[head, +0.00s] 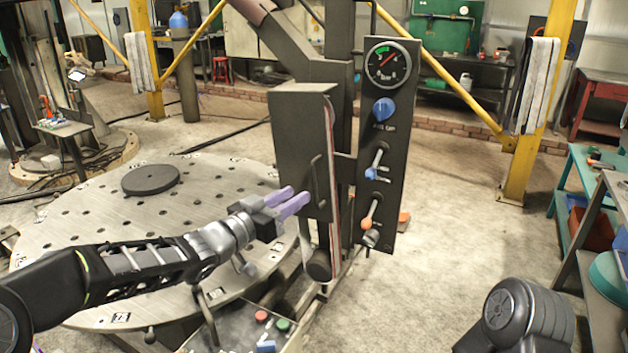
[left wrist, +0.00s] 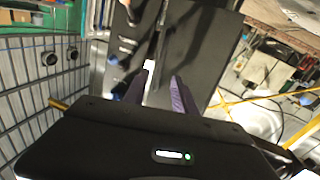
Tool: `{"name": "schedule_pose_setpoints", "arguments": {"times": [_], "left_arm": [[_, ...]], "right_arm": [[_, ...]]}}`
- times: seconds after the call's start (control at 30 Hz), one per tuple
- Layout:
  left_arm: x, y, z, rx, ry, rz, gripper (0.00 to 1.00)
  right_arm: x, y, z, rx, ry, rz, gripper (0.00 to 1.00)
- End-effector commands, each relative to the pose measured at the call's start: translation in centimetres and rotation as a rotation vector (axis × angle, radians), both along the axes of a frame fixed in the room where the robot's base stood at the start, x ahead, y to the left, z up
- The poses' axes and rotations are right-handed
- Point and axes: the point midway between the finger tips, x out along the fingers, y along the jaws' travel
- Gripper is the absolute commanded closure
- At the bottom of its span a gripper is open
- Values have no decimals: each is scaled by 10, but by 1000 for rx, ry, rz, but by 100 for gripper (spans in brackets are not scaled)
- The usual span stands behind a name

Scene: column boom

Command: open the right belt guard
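The belt guard (head: 302,120) is a tall dark box on the machine column, in the middle of the head view. Its panel stands upright, with a pale edge and a slim dark handle (head: 319,180) on its face. It looks closed. My left gripper (head: 293,198) is in front of the guard's lower part, its purple fingers pointing at the handle. In the left wrist view the fingers (left wrist: 162,73) are apart, with the guard's dark face (left wrist: 208,45) beyond them. I cannot tell whether they touch it. My right gripper is out of view.
A control panel (head: 388,110) with a gauge, a blue knob and levers stands right of the guard. A round perforated table (head: 90,215) with a dark disc (head: 150,179) lies left. A button box (head: 250,330) is below.

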Motion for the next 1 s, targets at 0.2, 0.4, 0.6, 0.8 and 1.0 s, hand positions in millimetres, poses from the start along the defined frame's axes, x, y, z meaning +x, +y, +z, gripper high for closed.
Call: {"name": "schedule_pose_setpoints", "arguments": {"times": [0.2, 0.4, 0.6, 0.8, 1.0], "left_arm": [[2, -2, 0, 0, 0, 0, 67], [16, -15, 1, -1, 1, -2, 67], [40, -36, 1, 0, 1, -1, 67], [56, -50, 0, -1, 1, 0, 67], [59, -52, 0, 0, 0, 1, 67]], "right_arm": [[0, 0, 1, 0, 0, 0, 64], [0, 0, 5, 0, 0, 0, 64], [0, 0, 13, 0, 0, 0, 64], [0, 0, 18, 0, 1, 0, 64], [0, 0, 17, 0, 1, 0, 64]]}}
